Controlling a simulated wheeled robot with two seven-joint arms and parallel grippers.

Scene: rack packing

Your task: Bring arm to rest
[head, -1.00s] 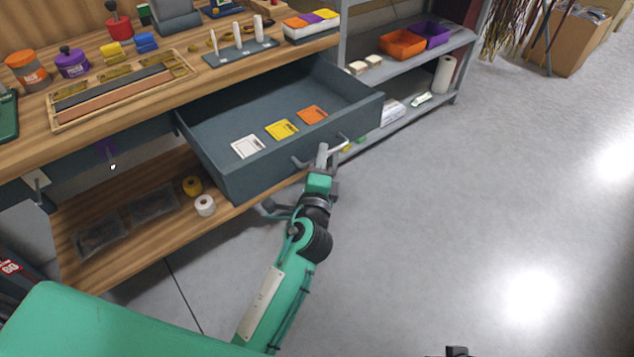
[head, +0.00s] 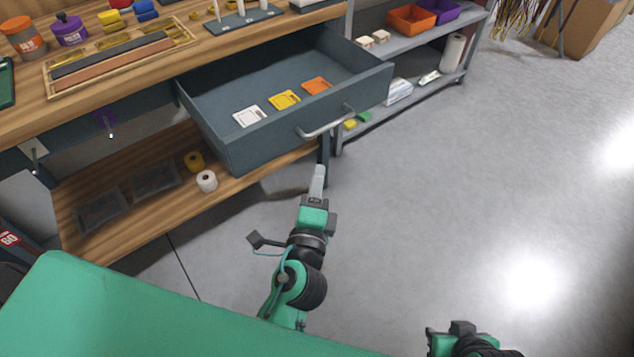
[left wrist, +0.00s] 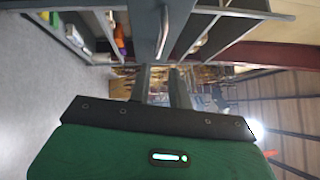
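My left gripper (head: 317,180) hangs in front of and below the handle (head: 328,127) of the open drawer (head: 235,150), apart from it. In the left wrist view, a gap shows between its two fingers (left wrist: 163,85), with nothing held. The handle (left wrist: 163,30) appears just beyond the fingertips there. A small part of my right arm's end (head: 462,335) shows at the bottom edge of the head view; its fingers cannot be made out.
The drawer holds a white card (head: 250,116), a yellow card (head: 285,99) and an orange card (head: 317,85). A workbench (head: 25,105) stands at the left and a grey shelf (head: 440,40) at the back. The floor (head: 480,180) to the right is clear.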

